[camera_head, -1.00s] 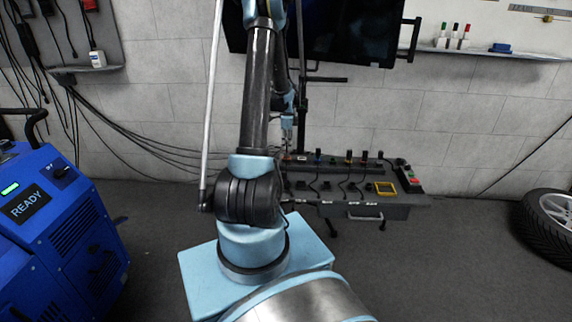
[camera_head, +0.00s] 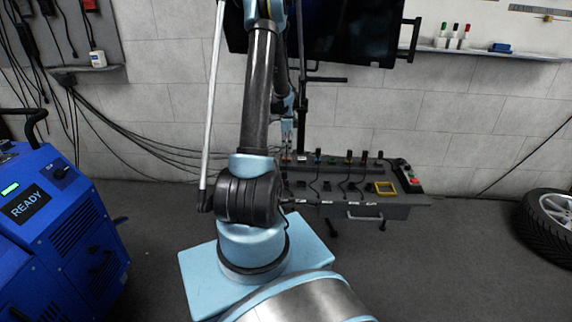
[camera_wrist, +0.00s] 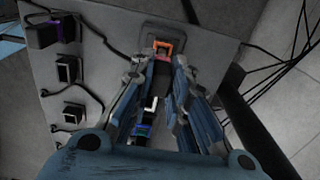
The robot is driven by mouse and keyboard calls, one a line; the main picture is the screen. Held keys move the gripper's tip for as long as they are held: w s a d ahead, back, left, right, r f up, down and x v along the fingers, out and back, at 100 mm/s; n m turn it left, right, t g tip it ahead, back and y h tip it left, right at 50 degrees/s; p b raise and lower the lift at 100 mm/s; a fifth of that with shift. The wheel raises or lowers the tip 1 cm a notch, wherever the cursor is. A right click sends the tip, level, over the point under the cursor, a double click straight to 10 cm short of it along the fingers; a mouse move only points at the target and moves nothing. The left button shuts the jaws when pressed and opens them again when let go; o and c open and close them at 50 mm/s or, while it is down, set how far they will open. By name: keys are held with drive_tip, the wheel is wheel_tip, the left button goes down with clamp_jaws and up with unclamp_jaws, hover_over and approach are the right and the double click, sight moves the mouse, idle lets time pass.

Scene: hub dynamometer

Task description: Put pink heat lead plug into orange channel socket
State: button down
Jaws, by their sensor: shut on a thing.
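The orange channel socket (camera_wrist: 163,44) shows as an orange frame on a grey block near the top of the panel in the wrist view. My gripper (camera_wrist: 166,72) is just in front of it, its two blue-grey fingers shut on a dark plug body (camera_wrist: 165,80). A pinkish-red edge shows by the fingertips, so I take this to be the pink heat lead plug. Its front end lies close to the socket's near edge; I cannot tell whether it has entered. In the head view my gripper (camera_head: 289,148) is small and partly hidden at the bench's left end.
The dark bench (camera_head: 350,209) carries several plugs, leads and a yellow frame (camera_head: 385,188). In the wrist view a purple-marked socket (camera_wrist: 50,31) and black sockets (camera_wrist: 68,69) line the left side. Loose black cables run at the right. A blue machine (camera_head: 55,235) stands at left.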

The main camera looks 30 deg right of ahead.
drive_tip(key=shift+f, duration=0.85)
drive_tip(key=c, duration=1.5)
unclamp_jaws()
drive_tip(key=shift+o, duration=0.2)
wheel_tip(320, 180, up, 12)
drive_tip(key=shift+f, duration=0.1)
